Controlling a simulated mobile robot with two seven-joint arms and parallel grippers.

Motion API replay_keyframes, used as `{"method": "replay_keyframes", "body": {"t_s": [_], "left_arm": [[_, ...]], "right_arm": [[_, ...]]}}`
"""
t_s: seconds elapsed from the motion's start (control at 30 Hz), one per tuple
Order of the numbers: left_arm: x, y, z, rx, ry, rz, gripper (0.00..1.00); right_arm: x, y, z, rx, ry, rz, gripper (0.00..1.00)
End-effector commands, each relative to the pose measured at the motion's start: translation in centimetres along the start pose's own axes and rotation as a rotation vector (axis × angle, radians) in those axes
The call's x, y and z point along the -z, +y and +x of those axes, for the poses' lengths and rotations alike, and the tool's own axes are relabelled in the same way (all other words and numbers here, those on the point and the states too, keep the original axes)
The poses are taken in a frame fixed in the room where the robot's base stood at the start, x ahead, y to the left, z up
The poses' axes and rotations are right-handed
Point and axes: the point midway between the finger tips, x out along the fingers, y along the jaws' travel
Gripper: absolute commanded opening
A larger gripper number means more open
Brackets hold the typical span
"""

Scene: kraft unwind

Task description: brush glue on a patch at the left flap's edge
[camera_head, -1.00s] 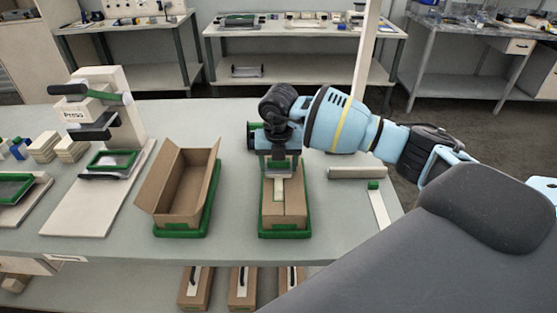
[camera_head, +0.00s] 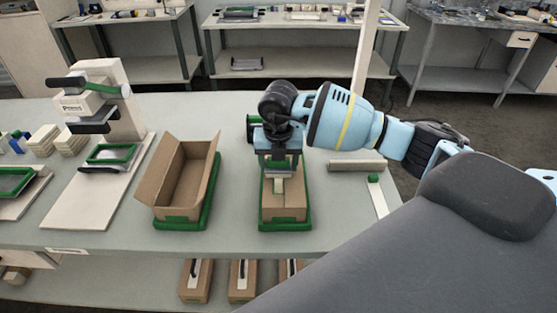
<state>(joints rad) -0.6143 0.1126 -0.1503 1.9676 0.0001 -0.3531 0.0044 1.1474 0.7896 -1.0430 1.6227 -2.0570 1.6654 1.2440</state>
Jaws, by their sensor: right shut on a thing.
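My right gripper (camera_head: 278,160) points down over the back half of a brown carton (camera_head: 283,207), which sits in a green tray (camera_head: 285,227). It is shut on a small pale tool (camera_head: 279,185), which shows just below the fingers at the carton's top; its form is mostly hidden, and I cannot tell whether it touches the cardboard. The gripper hides the carton's back part and any glue there. A second carton (camera_head: 186,185) stands open to the left in its own green tray (camera_head: 181,227), its left flap (camera_head: 158,178) leaning outward. My left gripper is not in view.
A press (camera_head: 101,105) stands at the left on a pale base. Wooden blocks (camera_head: 72,144) lie further left. A pale roll (camera_head: 357,165) and a green-ended strip (camera_head: 377,194) lie right of the carton. The bench between the press and open carton is clear.

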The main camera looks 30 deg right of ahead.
Motion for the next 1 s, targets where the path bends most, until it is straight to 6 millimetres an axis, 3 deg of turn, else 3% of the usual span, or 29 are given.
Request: {"method": "replay_keyframes", "body": {"t_s": [1.0], "left_arm": [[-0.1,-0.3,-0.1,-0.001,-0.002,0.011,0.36]], "right_arm": [[2.8,0.0,-0.1,0.002,0.003,0.000,0.47]]}}
